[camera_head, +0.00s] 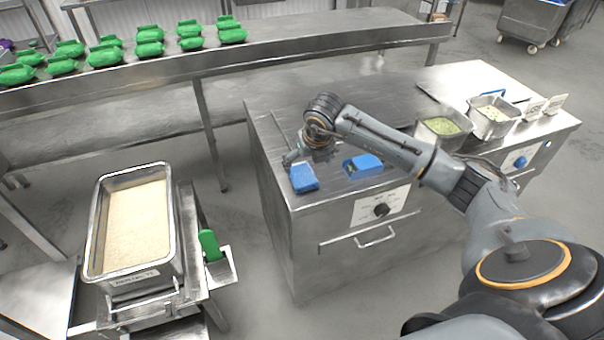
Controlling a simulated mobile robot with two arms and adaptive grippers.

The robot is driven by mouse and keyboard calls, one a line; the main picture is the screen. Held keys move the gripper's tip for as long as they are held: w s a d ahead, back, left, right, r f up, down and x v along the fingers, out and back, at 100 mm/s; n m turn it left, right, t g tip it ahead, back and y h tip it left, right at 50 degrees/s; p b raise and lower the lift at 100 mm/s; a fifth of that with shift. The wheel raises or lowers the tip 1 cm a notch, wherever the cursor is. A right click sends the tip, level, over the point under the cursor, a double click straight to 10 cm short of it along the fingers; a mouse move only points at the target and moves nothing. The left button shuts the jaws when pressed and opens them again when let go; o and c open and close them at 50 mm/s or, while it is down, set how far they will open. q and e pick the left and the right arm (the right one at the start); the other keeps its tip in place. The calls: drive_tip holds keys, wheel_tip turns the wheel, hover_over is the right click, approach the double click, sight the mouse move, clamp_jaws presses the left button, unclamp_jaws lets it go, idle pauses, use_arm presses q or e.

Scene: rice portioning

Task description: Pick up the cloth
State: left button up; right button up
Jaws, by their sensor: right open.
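Two small blue folded pieces that look like cloths lie on the steel counter near its front edge: a left blue cloth (304,178) at the corner and a right blue cloth (363,166) beside it. My right gripper (292,158) is just behind the left blue cloth, low over the counter, with its fingers pointing down and to the left. It is open. I cannot tell whether its fingertips touch the cloth. My left gripper is not in view.
Steel containers with green food (443,126) and pale food (494,113) stand at the counter's right. A tray of rice (137,225) stands at the lower left, beside a green-handled tool (210,245). Several green items (105,55) line the back shelf.

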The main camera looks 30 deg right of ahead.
sight(303, 175)
drive_tip(key=shift+x, duration=1)
drive_tip(key=shift+w+f+p, duration=0.2)
drive_tip(key=shift+f+p, duration=0.2)
drive_tip(key=shift+p, duration=0.1)
drive_tip(key=p+x, duration=0.1)
drive_tip(key=x, duration=0.2)
drive_tip(key=shift+w+f, duration=0.2)
drive_tip(key=shift+f, duration=0.05)
drive_tip(key=shift+w+f, duration=0.2)
drive_tip(key=shift+f, duration=0.3)
drive_tip(key=shift+d, duration=0.1)
drive_tip(key=c, duration=1.1)
